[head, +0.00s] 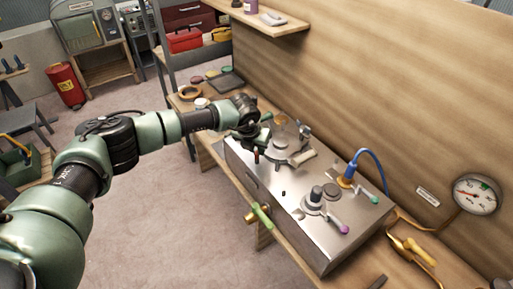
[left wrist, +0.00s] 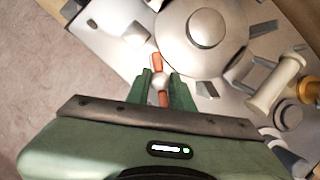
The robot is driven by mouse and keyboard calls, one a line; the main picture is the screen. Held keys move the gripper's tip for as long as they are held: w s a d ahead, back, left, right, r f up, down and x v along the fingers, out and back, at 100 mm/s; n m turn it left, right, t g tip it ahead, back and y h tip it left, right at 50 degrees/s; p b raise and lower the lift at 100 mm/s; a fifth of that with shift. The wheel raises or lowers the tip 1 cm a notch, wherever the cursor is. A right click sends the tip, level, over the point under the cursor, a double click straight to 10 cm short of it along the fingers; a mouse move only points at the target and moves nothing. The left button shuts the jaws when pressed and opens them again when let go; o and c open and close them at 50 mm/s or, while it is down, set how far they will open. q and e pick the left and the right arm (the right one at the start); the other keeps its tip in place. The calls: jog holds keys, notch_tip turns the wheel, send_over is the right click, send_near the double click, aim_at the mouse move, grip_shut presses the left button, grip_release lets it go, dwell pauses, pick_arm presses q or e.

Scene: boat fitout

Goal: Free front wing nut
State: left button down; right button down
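A wing nut (left wrist: 157,63) with orange wings and a silver hub shows in the left wrist view, beside a large round silver cover. My left gripper (left wrist: 161,86) has its two green fingers on either side of the hub, with the orange wings running lengthwise between them. I cannot tell whether the fingers press on it or stand just clear. In the head view my left gripper (head: 255,135) is at the back left end of the metal box (head: 279,195), beside the round fitting (head: 285,138). The wing nut is hard to make out there. My right gripper is not in view.
On the box top stand a grey fitting with a purple-tipped handle (head: 343,229) and a blue hose (head: 372,158). A green-handled valve (head: 261,214) sticks out of the front side. A gauge (head: 475,195) hangs on the wooden wall.

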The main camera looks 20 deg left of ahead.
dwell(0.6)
pick_arm(q)
jog(key=n+y+b, duration=0.1)
jog(key=n+b, duration=0.3)
jog(key=shift+w+d+f+y+b, duration=0.1)
jog(key=shift+d+f+y+b, duration=0.1)
jog(key=shift+y+b, duration=0.2)
jog(key=shift+r+n+g+y+b, duration=0.2)
jog(key=shift+n+g+y+b, duration=0.15)
jog(key=shift+n+b, duration=1.1)
jog(key=c, duration=1.2)
grip_release()
jog(key=shift+c, duration=0.2)
jog(key=shift+r, duration=0.1)
